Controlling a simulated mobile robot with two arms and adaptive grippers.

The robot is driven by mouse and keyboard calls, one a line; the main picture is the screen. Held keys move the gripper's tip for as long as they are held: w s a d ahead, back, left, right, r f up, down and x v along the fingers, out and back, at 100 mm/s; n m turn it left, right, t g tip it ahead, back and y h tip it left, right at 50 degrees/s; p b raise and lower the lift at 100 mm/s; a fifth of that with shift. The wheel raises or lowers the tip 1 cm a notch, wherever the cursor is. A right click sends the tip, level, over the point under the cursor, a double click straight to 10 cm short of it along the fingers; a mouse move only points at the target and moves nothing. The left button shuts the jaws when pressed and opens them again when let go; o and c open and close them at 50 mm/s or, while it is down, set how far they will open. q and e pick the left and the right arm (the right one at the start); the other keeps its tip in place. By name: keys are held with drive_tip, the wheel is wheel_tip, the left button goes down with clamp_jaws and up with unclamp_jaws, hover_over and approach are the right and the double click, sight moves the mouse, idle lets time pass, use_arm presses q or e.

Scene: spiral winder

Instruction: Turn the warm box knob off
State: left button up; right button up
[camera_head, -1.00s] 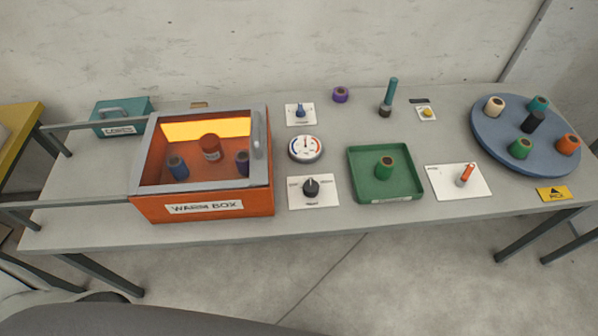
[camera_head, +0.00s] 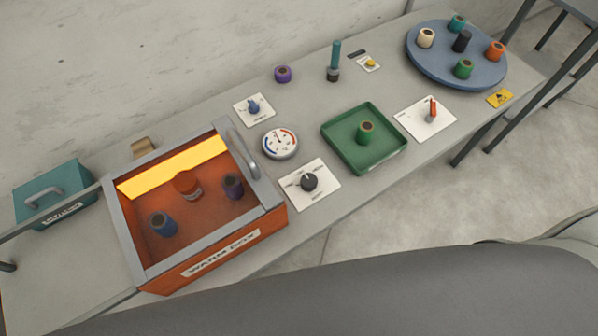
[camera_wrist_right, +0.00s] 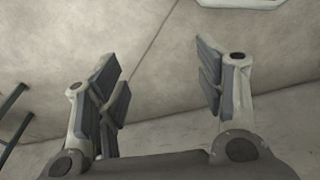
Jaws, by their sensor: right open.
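The orange warm box (camera_head: 222,256) stands at the left of the bench in the head view, with a yellow-orange glow along its inner back wall. Several spools sit inside it, one blue, one red and one purple among them. Just right of the box, a black knob (camera_head: 309,182) sits on a white plate with small labels I cannot read. A blue knob (camera_head: 254,107) sits on another white plate behind it. My right gripper (camera_wrist_right: 160,88) is open and empty in the right wrist view, above bare floor, away from the knobs. My left gripper is not in view.
A round dial gauge (camera_head: 280,142) lies between the two knob plates. A green tray (camera_head: 390,147) with a green spool is to the right, beside a plate with an orange lever (camera_head: 432,108). A blue turntable (camera_head: 425,61) is at the far right. A teal box (camera_head: 56,190) is at left.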

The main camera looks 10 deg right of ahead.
drive_tip(key=w+a+r+p, duration=0.1)
drive_tip(key=w+r, duration=0.2)
drive_tip(key=r, duration=0.2)
drive_tip(key=w+a+r, duration=0.1)
drive_tip(key=w+r, duration=0.2)
drive_tip(key=r, duration=0.3)
wheel_tip(320, 180, up, 22)
drive_tip(key=m+g+p, duration=0.2)
drive_tip(key=m, duration=0.5)
hover_over(310, 179)
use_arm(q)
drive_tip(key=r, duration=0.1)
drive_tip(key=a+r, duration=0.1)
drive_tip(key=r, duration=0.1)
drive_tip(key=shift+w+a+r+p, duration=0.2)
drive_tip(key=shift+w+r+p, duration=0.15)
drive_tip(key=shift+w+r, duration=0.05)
use_arm(e)
wheel_tip(310, 179, down, 11)
drive_tip(key=shift+w+a, duration=0.1)
drive_tip(key=c, duration=1)
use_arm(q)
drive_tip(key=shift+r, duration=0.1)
use_arm(e)
drive_tip(key=shift+c, duration=0.2)
